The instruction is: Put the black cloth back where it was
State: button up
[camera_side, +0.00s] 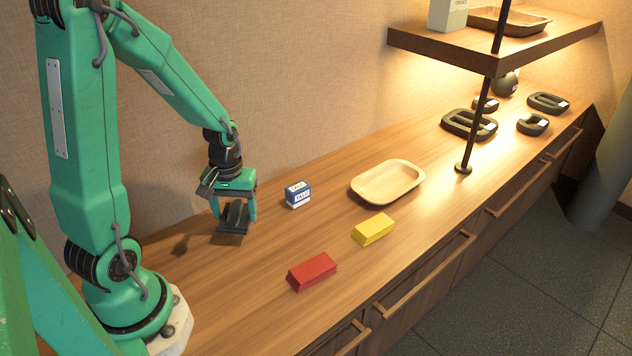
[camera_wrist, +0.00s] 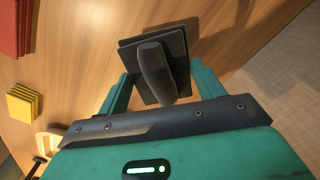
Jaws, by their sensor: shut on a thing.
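The black cloth (camera_side: 235,214) shows as a dark square flat piece with a thick rounded ridge on top. In the wrist view the black cloth (camera_wrist: 155,72) is between the two green fingers, and its square part extends past them. My gripper (camera_side: 234,208) points down and is shut on it, left of the blue and white box. The cloth is at or just above the wooden counter (camera_side: 255,270); I cannot tell whether it touches. The gripper's fingers also show in the wrist view (camera_wrist: 162,92).
A blue and white box (camera_side: 298,194) stands nearby. A beige tray (camera_side: 388,182), a yellow block (camera_side: 373,229) and a red block (camera_side: 312,271) lie to the right. Black dishes (camera_side: 470,123) are far right. A post (camera_side: 478,115) rises to a shelf (camera_side: 490,60).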

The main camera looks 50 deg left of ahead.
aim_at(237, 222)
jog(key=shift+f, duration=0.1)
jog(key=shift+f, duration=1.9)
jog(key=shift+f, duration=0.1)
jog(key=o, duration=0.9)
jog(key=shift+o, duration=0.2)
jog(key=shift+r, duration=6.15)
